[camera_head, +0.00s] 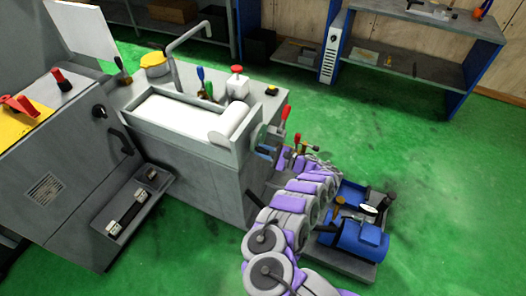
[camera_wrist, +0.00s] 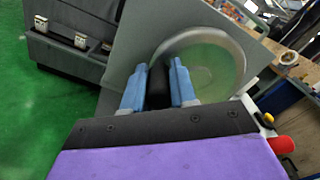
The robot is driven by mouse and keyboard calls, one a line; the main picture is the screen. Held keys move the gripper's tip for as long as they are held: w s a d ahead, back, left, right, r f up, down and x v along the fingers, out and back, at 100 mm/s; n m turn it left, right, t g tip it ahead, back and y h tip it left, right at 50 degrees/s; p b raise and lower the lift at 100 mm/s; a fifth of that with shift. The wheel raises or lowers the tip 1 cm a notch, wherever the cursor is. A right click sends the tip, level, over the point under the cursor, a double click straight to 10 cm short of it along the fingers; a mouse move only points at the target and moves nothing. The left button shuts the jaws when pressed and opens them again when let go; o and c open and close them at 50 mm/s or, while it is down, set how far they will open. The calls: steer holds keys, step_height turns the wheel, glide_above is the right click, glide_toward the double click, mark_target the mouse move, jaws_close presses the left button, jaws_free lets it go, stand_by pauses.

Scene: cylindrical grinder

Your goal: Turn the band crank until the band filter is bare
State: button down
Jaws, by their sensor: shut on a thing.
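The band filter (camera_head: 172,113) is a pale white sheet lying in a grey trough on top of the machine. I see no dark patches on it at this size. A white roll (camera_head: 236,121) lies across its right end. The band crank's round grey disc (camera_head: 259,134) stands on the trough's right end; it also shows large in the wrist view (camera_wrist: 218,62). My gripper (camera_head: 267,152) is at the disc's lower right. In the wrist view its blue fingers (camera_wrist: 158,88) are shut on a dark crank handle (camera_wrist: 157,75) in front of the disc. The handle's ends are partly hidden.
A blue machine (camera_head: 352,238) stands on the floor right of my arm. A bent pipe (camera_head: 176,62) and coloured bottles stand behind the trough. A shelf unit (camera_head: 405,62) is at the back right. Green floor between is clear.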

stand_by(0.3)
steer(key=c, duration=0.9)
jaws_free()
steer(key=shift+f+b, duration=0.2)
steer(key=shift+b, duration=0.1)
